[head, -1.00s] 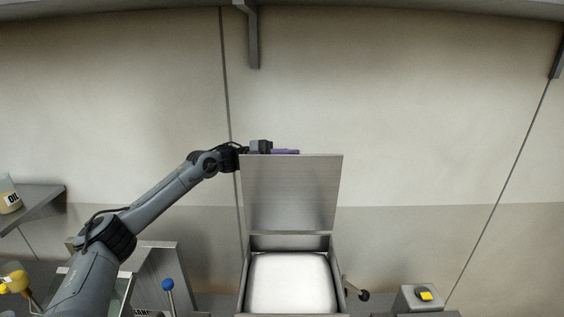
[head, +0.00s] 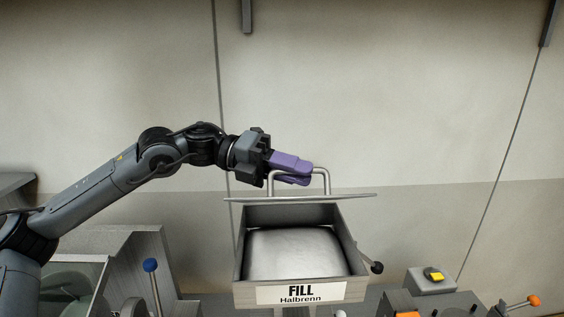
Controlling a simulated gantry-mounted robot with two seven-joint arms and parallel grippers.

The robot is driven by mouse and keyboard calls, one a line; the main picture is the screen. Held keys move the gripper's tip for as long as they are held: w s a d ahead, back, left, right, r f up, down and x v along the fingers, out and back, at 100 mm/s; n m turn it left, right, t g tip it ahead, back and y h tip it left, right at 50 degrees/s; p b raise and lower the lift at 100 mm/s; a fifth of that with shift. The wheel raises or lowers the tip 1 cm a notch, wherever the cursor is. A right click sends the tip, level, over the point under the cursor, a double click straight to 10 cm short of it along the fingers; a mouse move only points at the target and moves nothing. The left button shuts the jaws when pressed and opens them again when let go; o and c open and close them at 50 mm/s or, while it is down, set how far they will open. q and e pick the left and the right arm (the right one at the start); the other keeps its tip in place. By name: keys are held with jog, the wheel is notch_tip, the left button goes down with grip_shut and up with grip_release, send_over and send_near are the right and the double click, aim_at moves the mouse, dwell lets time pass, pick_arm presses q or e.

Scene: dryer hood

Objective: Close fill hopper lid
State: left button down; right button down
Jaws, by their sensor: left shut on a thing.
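A bent bar handle (head: 326,181) rises from the lid. My left gripper (head: 305,174), with purple fingers, reaches in from the left and is shut on the handle. The fingers hide part of the handle. My right gripper is not in view.
A black-knobbed lever (head: 375,267) sticks out at the hopper's right side. A blue-knobbed lever (head: 151,266) stands to the left. A grey box with a yellow button (head: 433,275) and an orange-knobbed lever (head: 532,301) are at the right.

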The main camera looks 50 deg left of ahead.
pick_arm(q)
jog(key=s+d+f+m+b, duration=0.1)
jog(key=f+b, duration=0.2)
jog(key=s+d+f+m+y+b, duration=0.1)
jog(key=d+f+b, duration=0.1)
jog(key=f+b, duration=0.1)
jog(key=s+d+f+m+y+b, duration=0.1)
jog(key=f+m+b, duration=0.1)
jog(key=f+b, duration=0.1)
jog(key=shift+s+d+f+b, duration=0.2)
jog(key=shift+d+f+b, duration=0.15)
jog(key=shift+b, duration=0.25)
jog(key=shift+s+d+f+b, duration=0.15)
jog(key=shift+d+f+b, duration=0.05)
jog(key=shift+f+b, duration=0.65)
jog(key=shift+f, duration=0.15)
jog(key=c, duration=1.2)
grip_release()
jog(key=shift+o, duration=0.2)
jog(key=shift+a, duration=0.1)
